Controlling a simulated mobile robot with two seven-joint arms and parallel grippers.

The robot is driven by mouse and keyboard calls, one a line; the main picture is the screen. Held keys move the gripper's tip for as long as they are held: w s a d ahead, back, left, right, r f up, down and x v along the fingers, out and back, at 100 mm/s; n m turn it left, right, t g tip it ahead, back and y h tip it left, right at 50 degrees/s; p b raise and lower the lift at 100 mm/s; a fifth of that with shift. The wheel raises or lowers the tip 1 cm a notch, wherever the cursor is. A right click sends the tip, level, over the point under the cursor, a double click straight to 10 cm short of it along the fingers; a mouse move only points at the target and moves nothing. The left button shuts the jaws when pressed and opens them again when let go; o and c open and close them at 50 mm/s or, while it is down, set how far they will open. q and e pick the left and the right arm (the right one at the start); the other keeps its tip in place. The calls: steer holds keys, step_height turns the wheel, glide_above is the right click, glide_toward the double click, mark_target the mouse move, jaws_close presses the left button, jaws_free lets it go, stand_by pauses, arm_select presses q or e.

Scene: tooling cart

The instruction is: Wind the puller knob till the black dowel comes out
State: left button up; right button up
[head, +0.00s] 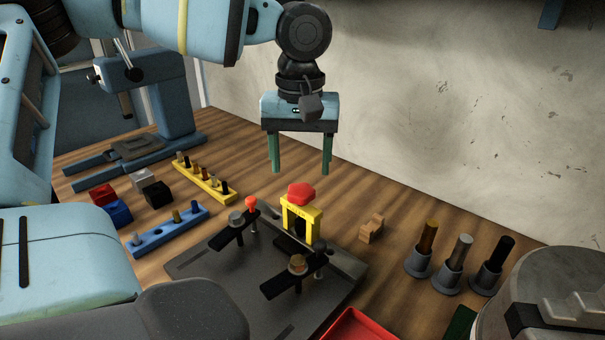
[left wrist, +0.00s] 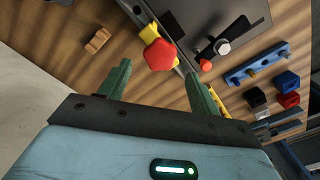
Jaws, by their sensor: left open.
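The puller is a yellow bridge-shaped frame (head: 302,216) with a red lobed knob (head: 301,192) on top. It stands at the back edge of a dark fixture plate (head: 232,262). The opening under the bridge is dark, and I cannot make out a black dowel in it. My left gripper (head: 300,170) is open and empty, fingers pointing down, above and behind the knob and apart from it. In the left wrist view the knob (left wrist: 160,55) shows just beyond the gap between the green fingertips (left wrist: 157,70). My right gripper is not in view.
Toggle clamps (head: 297,264) stand on the plate near the puller. Grey holders with brown, grey and black rods (head: 497,262) stand at right. A wooden block (head: 371,229), a red tray (head: 362,326), peg strips (head: 168,231), coloured blocks (head: 118,212) and a blue press (head: 172,105) surround it.

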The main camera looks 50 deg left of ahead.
mark_target(301, 188)
arm_select(q)
step_height(301, 188, down, 4)
steer(key=shift+r, duration=0.15)
steer(key=shift+f, duration=0.45)
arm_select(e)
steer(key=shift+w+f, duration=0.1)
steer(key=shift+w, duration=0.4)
arm_select(q)
steer(key=c, duration=1)
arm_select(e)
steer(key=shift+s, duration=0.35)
arm_select(q)
steer(key=shift+r, duration=0.1)
